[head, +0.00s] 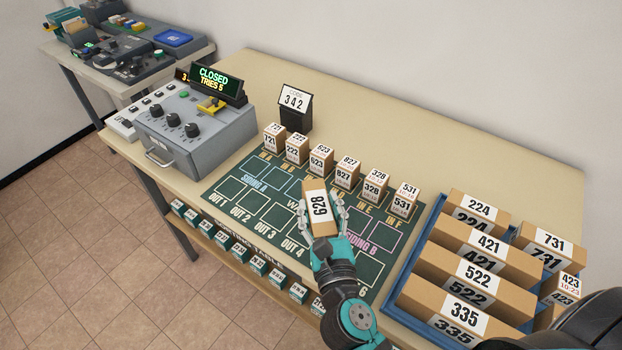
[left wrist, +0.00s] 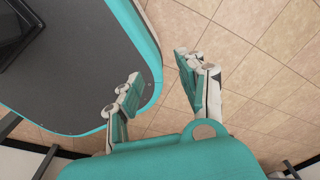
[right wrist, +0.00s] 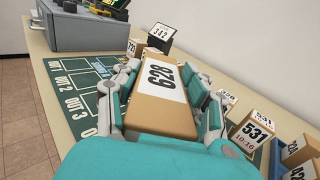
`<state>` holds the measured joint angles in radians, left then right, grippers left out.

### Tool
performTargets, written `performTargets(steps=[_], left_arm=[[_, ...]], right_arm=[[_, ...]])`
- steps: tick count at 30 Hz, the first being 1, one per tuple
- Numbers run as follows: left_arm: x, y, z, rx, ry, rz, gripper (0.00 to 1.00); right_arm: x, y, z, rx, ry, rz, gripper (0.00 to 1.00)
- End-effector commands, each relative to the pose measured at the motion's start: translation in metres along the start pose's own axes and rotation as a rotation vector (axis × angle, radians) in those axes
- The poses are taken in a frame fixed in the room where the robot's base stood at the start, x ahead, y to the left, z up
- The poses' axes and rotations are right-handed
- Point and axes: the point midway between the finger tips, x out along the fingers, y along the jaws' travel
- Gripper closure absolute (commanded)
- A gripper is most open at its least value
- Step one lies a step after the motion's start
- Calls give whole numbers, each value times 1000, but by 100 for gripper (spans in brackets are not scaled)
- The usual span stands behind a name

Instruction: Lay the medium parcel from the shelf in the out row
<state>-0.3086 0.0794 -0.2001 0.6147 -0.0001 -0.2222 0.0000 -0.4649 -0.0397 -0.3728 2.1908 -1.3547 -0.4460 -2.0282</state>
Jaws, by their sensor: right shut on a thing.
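In the right wrist view the parcel (right wrist: 160,92) sits between both fingers (right wrist: 162,110), label facing up. The mat has a front row of outlined spaces marked OUT 1 to OUT 4 and more, partly hidden by my right arm. My left gripper (left wrist: 155,88) shows only in the left wrist view, open and empty above the tiled floor.
Small numbered boxes (head: 342,171) stand in a row along the mat's back edge. A blue tray (head: 408,297) of larger parcels is at right. A grey machine (head: 196,127) reading CLOSED is at left. A code stand (head: 295,107) reads 342. A lower shelf (head: 215,248) holds small boxes.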

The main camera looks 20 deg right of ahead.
Motion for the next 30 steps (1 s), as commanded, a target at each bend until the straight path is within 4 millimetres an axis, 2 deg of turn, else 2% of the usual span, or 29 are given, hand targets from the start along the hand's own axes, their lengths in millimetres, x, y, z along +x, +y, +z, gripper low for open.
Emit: performTargets(steps=[1, 6, 12, 16, 22, 30], left_arm=[[-8, 1, 3, 0, -6, 1, 60], [-16, 0, 3, 0, -6, 1, 60], [-18, -2, -14, 0, 19, -2, 60], [-15, -3, -22, 0, 33, -3, 60], [3, -2, -17, 0, 27, -3, 60], [2, -1, -9, 0, 14, -2, 60]], right_arm=[[16, 0, 5, 0, -6, 0, 99], [60, -3, -1, 0, -5, 0, 99], [92, -5, -7, 1, -3, 1, 99], [98, -5, -13, 2, 0, 0, 99], [97, -5, -43, 1, 1, 0, 99], [97, -5, -44, 1, -1, 2, 99]])
